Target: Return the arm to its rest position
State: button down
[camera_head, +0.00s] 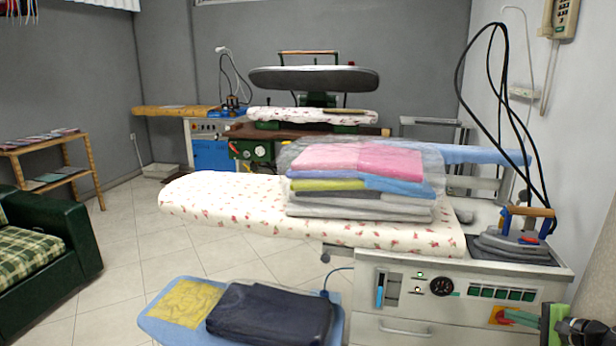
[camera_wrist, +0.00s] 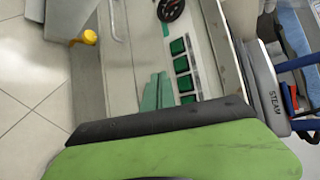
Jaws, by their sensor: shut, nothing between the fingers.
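My gripper (camera_head: 512,316) shows at the lower right of the head view, in front of the ironing station's control panel (camera_head: 462,277). Its two teal fingers lie together with nothing between them. In the wrist view the gripper (camera_wrist: 156,90) also shows shut, pointing along the panel beside the row of green switches (camera_wrist: 181,64). I cannot tell whether the fingertips touch the panel. The green and black part of my arm fills the bottom of the wrist view and hides what is behind it.
A steam iron (camera_head: 515,238) stands on the station's right end, with cables rising above it. Folded clothes (camera_head: 360,185) lie on the flowered board (camera_head: 225,198). Dark folded cloth (camera_head: 270,314) lies on a low blue board (camera_head: 165,325). The tiled floor at left is open beside a green sofa (camera_head: 75,232).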

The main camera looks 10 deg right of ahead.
jog(key=shift+s+a, duration=0.3)
jog(key=shift+s, duration=0.45)
